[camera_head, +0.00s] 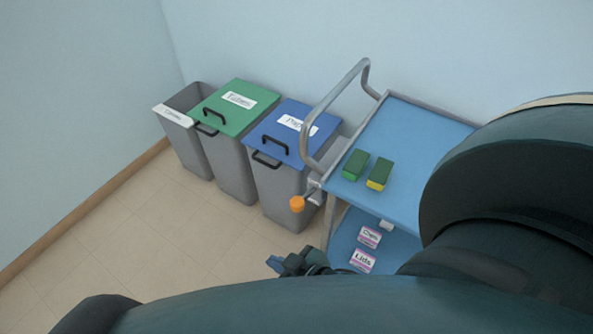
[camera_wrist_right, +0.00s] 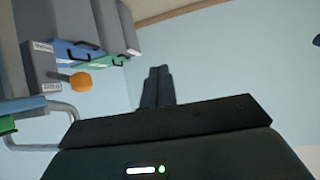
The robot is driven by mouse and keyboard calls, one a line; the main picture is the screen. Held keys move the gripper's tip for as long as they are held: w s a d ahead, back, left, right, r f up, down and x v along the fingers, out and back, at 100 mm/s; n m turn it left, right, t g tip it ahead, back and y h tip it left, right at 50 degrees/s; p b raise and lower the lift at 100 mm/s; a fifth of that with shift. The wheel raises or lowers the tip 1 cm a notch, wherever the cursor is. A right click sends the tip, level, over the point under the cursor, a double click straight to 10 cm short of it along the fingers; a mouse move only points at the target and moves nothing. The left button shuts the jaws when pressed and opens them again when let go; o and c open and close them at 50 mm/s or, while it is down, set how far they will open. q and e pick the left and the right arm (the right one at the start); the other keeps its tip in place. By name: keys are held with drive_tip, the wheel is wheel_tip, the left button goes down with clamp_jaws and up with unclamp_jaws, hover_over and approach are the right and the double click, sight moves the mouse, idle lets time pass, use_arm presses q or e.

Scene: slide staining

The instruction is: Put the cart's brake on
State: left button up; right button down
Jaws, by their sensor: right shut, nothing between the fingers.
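The cart has a blue top shelf (camera_head: 405,135) and a grey push handle (camera_head: 334,93). A short lever with an orange knob (camera_head: 297,203) sticks out from its near left corner, below the handle. In the right wrist view the orange knob (camera_wrist_right: 80,82) sits beside a grey labelled box (camera_wrist_right: 42,66), left of the fingers. My right gripper (camera_head: 280,263) is below and slightly left of the knob in the head view, apart from it. Its fingers (camera_wrist_right: 157,87) are shut and empty. My left gripper is not in view.
Three bins stand left of the cart: one open grey, one with a green lid (camera_head: 236,101), one with a blue lid (camera_head: 291,128). Labelled boxes (camera_head: 363,260) sit below. The floor (camera_head: 150,240) at left is clear.

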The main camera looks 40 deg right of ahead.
drive_tip(key=w+a+r+n+t+y+b, duration=0.5)
drive_tip(key=w+a+r+n+y, duration=0.3)
drive_tip(key=w+r, duration=0.45)
drive_tip(key=s+a+r+n+g+y+b, duration=0.3)
drive_tip(key=a+r+n+g+y, duration=0.35)
drive_tip(key=n, duration=0.75)
drive_tip(key=s+a+n+g+y+b, duration=0.3)
drive_tip(key=s+a+n+g, duration=0.2)
drive_tip(key=n+g, duration=0.75)
drive_tip(key=w+d+f+n+g+h+b, duration=0.15)
drive_tip(key=d+f+n+h+b, duration=0.45)
drive_tip(key=d+f+n+h, duration=0.7)
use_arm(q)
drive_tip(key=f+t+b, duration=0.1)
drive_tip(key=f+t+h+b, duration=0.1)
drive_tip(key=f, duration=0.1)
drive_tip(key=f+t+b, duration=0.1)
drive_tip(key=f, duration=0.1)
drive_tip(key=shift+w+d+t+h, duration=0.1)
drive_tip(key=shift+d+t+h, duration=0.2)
use_arm(e)
drive_tip(key=w+d+t+h, duration=0.1)
drive_tip(key=w+d+h, duration=0.1)
drive_tip(key=d, duration=0.3)
drive_tip(key=w+d+m+t+h, duration=0.1)
drive_tip(key=w+d+h, duration=0.1)
drive_tip(key=d+h, duration=0.3)
drive_tip(key=w+d+r+m+t+h, duration=0.1)
drive_tip(key=w+d+h, duration=0.2)
drive_tip(key=d, duration=0.4)
